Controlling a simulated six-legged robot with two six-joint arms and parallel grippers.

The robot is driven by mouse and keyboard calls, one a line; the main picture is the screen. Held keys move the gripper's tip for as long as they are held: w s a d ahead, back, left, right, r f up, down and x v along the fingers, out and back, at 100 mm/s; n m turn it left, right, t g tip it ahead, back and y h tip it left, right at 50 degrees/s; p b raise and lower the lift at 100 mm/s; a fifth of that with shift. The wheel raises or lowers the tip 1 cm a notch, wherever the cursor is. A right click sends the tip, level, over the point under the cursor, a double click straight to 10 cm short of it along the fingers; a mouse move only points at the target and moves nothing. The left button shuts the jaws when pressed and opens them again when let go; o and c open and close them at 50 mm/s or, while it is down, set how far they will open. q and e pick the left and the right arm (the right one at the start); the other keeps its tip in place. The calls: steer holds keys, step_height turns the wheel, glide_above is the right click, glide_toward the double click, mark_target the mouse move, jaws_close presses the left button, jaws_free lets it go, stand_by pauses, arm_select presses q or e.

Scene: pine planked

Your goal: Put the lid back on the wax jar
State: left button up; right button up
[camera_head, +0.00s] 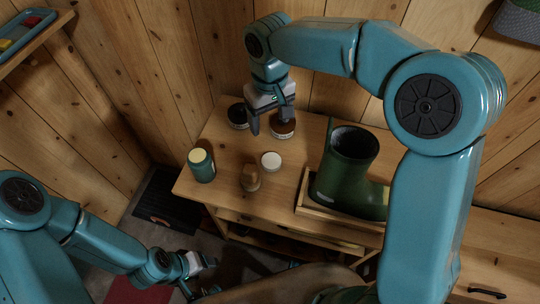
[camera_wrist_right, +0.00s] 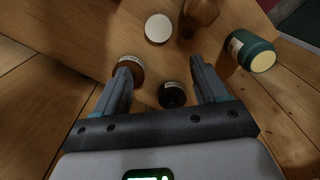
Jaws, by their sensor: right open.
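A round tin with a pale label and brown top (camera_head: 283,130) stands near the back of the bench; it also shows in the wrist view (camera_wrist_right: 130,68). A flat white disc (camera_head: 271,161), lid-like, lies in front of it. A teal jar with a cream top (camera_head: 202,168) stands at the left edge. A dark, black-topped tin (camera_head: 237,114) is at the back left. I cannot tell for certain which is the wax jar. My right gripper (camera_head: 270,121) points down, open and empty, between the two tins. My left gripper (camera_head: 196,275) hangs low beside the bench; its jaws are unclear.
A brown wooden object (camera_head: 251,180) stands left of the white disc, near the front edge. A dark green boot (camera_head: 344,170) stands in a wooden tray (camera_head: 305,203) on the right. Plank walls close off the back. A small shelf (camera_head: 37,45) hangs upper left.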

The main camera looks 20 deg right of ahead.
glide_above(271, 160)
step_height(271, 160, down, 10)
steer(key=shift+a+f, duration=0.1)
steer(key=shift+f, duration=0.25)
steer(key=shift+s, duration=0.15)
steer(key=shift+f, duration=0.1)
steer(key=f, duration=0.5)
steer(key=shift+d+f, duration=0.1)
steer(key=shift+d, duration=0.1)
